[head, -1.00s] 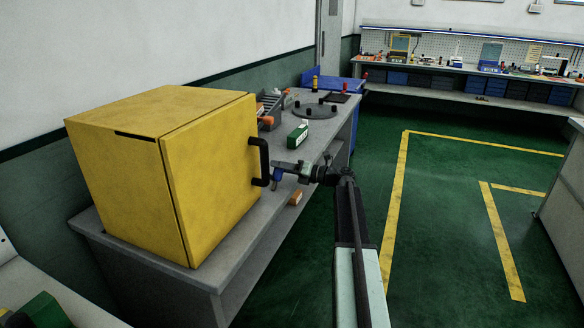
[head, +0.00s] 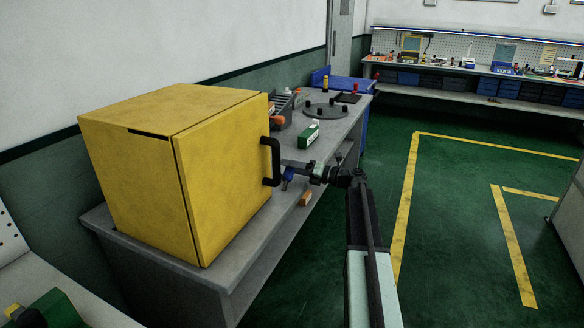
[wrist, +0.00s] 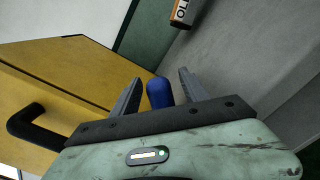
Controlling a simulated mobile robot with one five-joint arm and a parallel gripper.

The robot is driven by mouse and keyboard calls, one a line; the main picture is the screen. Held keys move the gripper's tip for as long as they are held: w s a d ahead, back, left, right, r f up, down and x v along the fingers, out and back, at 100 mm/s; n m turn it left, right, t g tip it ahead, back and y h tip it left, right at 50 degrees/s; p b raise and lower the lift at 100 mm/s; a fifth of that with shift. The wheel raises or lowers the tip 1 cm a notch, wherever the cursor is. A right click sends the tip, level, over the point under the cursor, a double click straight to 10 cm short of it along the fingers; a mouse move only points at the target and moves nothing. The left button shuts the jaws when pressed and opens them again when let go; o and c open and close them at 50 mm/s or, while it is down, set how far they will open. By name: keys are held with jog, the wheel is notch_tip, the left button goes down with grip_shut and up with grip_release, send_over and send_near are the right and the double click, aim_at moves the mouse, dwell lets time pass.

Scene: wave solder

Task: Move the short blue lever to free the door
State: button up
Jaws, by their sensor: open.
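The yellow cabinet (head: 160,180) stands on a grey bench, and its door (head: 225,175) with a black handle (head: 271,162) faces right. The door looks shut. The short blue lever (head: 287,176) is beside the handle in the head view. In the wrist view the blue lever (wrist: 159,92) stands between the two fingers of my gripper (wrist: 157,90). The fingers are open, with a gap visible on either side of the lever. The lever's lower part is hidden behind the gripper body. The handle (wrist: 35,125) is at the left of the wrist view.
On the grey bench (head: 240,262) behind the cabinet are a green and white box (head: 309,133) and a dark round plate (head: 325,108). An orange block (head: 305,198) is near the lever. The green floor (head: 450,220) to the right is clear.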

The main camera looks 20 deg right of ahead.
jog(key=v, duration=0.7)
jog(key=shift+s+d, duration=0.25)
